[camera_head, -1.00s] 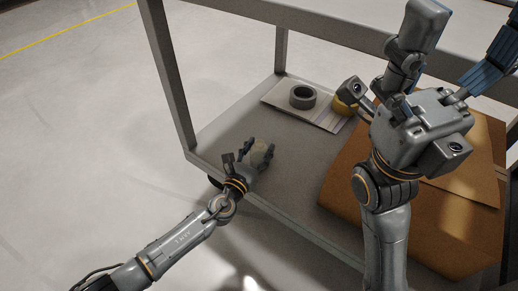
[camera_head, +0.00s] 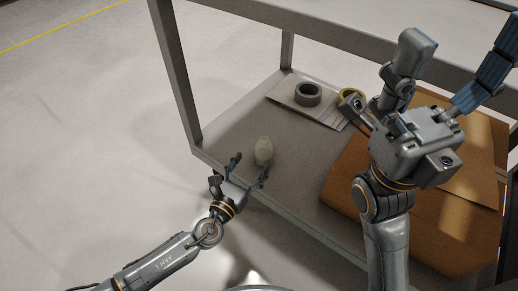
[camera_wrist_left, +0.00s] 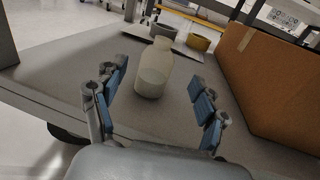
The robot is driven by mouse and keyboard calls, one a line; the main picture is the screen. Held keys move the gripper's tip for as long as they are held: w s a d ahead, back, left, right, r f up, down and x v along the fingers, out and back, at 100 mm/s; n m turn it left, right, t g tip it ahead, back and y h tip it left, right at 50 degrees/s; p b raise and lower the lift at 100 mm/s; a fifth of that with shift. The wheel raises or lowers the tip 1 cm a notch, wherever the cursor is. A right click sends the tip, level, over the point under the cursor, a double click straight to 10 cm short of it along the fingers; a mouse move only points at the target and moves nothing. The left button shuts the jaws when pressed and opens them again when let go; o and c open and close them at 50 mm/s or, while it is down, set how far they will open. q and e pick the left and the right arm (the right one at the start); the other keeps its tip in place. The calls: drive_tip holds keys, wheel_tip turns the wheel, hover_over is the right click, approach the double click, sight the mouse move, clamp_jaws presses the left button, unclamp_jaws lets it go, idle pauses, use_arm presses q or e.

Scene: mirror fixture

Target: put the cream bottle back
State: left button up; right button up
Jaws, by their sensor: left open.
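The cream bottle (camera_head: 264,151) stands upright on the grey shelf of the cart, near its left edge. In the left wrist view the bottle (camera_wrist_left: 154,70) stands just beyond my fingertips, between the lines of the two fingers. My left gripper (camera_head: 249,172) is open and empty at the shelf's front left edge, with its fingers pointing at the bottle; its spread fingers also show in the left wrist view (camera_wrist_left: 158,85). The bottle is apart from the fingers.
A grey tape roll (camera_head: 308,94) lies on flat sheets (camera_head: 283,90) at the back of the shelf (camera_head: 226,133), with a yellow roll (camera_head: 351,97) beside it. A brown cardboard box (camera_head: 343,175) fills the right side. A cart post (camera_head: 176,75) rises at the left.

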use_arm(q)
drive_tip(key=v, duration=0.3)
drive_tip(key=shift+s+a, duration=0.1)
drive_tip(key=shift+s, duration=0.15)
